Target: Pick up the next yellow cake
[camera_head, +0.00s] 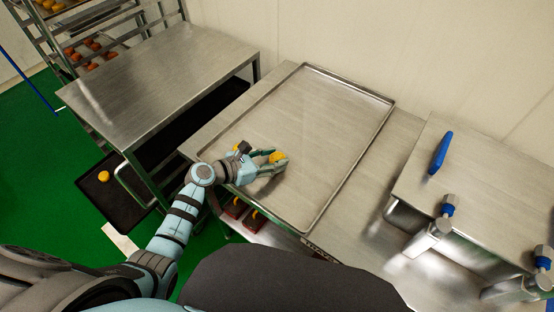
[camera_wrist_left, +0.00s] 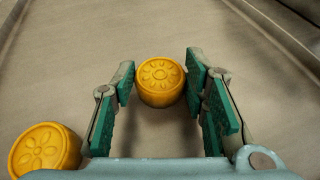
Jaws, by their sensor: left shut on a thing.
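A round yellow cake (camera_head: 277,157) with a flower pattern on top is between the fingers of my left gripper (camera_head: 271,163), over the large metal tray (camera_head: 330,155). In the left wrist view the cake (camera_wrist_left: 161,82) sits at the fingertips, and the green pads of the left gripper (camera_wrist_left: 163,88) are shut on it. A second yellow cake (camera_wrist_left: 45,150) lies on the tray beside the gripper; in the head view it (camera_head: 236,147) shows only in part behind the arm. My right gripper is not in view.
Another yellow cake (camera_head: 104,176) sits on a dark tray (camera_head: 122,197) at lower left. A steel table (camera_head: 160,75) and a rack with several trays stand at upper left. A machine with a blue handle (camera_head: 441,152) is at right. Most of the metal tray is bare.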

